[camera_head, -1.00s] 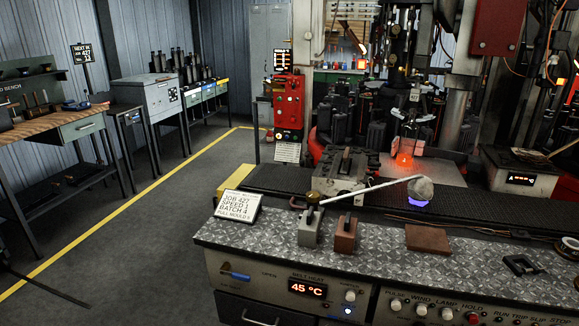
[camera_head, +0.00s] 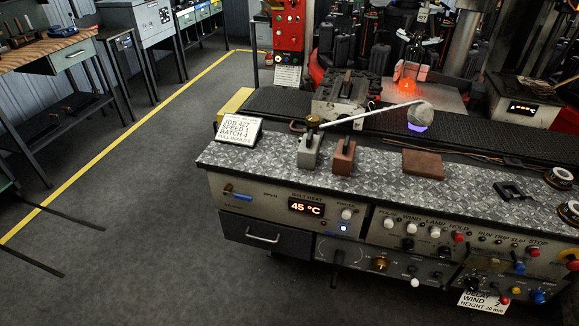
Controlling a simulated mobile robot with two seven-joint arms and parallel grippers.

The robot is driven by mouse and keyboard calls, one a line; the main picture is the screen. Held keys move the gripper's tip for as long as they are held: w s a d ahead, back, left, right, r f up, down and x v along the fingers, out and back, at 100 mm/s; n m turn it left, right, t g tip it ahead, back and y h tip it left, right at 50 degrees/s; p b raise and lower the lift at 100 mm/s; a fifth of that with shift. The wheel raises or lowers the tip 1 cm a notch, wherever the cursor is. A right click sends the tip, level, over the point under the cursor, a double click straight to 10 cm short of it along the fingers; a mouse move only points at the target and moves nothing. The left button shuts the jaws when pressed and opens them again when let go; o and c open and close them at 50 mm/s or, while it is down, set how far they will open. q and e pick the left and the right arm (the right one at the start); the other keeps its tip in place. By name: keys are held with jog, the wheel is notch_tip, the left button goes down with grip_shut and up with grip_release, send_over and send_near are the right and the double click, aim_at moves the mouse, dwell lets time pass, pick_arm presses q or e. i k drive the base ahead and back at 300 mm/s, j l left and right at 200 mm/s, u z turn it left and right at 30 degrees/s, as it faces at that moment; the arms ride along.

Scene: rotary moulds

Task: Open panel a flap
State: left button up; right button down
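The grey metal console (camera_head: 400,185) stands in front of me with a tread-plate top. Its upper left front carries a blue handle (camera_head: 238,196), a small label reading OPEN (camera_head: 271,194) and a red display (camera_head: 306,208) showing 45 °C. Below is a dark drawer front (camera_head: 265,236) with a light bar handle, flush with the console. To its right is a lower panel (camera_head: 345,262) with a dark lever and knobs. I cannot read which part is panel a, and no raised flap shows. Neither of my grippers is in view.
On the console top stand a grey block (camera_head: 309,152), a brown block (camera_head: 343,157), a flat brown plate (camera_head: 423,164) and a job card (camera_head: 238,130). Several knobs line the right front.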

aim_at(479, 273)
jog(key=z, duration=1.5)
